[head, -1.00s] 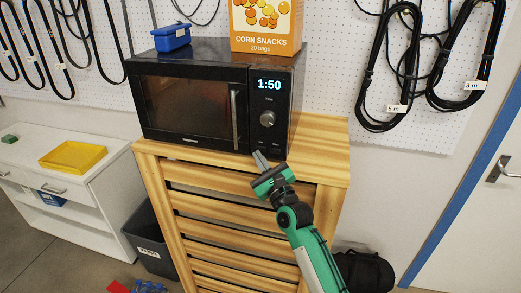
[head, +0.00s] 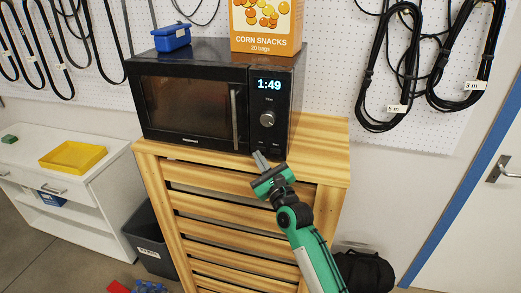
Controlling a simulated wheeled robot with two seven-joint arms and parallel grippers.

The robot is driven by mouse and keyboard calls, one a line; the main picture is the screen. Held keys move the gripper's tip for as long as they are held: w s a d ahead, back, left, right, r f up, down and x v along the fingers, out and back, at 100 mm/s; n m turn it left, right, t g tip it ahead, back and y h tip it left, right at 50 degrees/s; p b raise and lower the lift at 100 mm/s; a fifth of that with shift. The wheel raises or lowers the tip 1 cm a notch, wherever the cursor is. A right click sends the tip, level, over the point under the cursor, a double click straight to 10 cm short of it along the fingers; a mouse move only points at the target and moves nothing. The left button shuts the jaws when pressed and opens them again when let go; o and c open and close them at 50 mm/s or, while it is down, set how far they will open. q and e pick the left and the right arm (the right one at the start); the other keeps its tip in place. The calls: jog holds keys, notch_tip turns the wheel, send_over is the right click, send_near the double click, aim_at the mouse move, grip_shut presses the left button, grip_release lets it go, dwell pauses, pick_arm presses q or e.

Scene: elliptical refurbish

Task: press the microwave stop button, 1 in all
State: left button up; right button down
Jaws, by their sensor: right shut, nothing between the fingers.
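A black microwave (head: 186,107) stands on a slatted wooden cabinet (head: 325,145). Its display (head: 269,85) is lit and reads 1:49. A round knob (head: 267,119) sits below the display, with small buttons under it near the bottom of the control panel. My right gripper (head: 259,155) is shut and empty, its fingertips at the panel's lower edge, just below or in front of the buttons. The fingers partly cover that area, and I cannot tell whether they touch a button. My left gripper is not in view.
A blue box (head: 171,38) and a corn snacks box (head: 266,25) stand on the microwave. A yellow tray (head: 73,157) lies on the white shelf unit at left. A dark bin (head: 148,240) stands beside the cabinet. Coiled cables (head: 390,70) hang on the pegboard.

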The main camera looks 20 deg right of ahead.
jog(key=shift+w, duration=0.1)
dwell(0.5)
jog(key=shift+w+d, duration=0.25)
jog(key=shift+w, duration=0.05)
jog(key=shift+w+d, duration=0.2)
jog(key=shift+w, duration=0.05)
dwell(0.6)
jog(key=shift+s, duration=0.1)
jog(key=shift+s+a+p, duration=0.3)
jog(key=shift+s+a, duration=0.15)
jog(key=shift+s, duration=0.1)
jog(key=shift+s, duration=0.1)
jog(key=s+a+p, duration=0.1)
jog(key=s, duration=0.1)
jog(key=s+a+p, duration=0.1)
jog(key=s, duration=0.1)
jog(key=shift+a, duration=0.4)
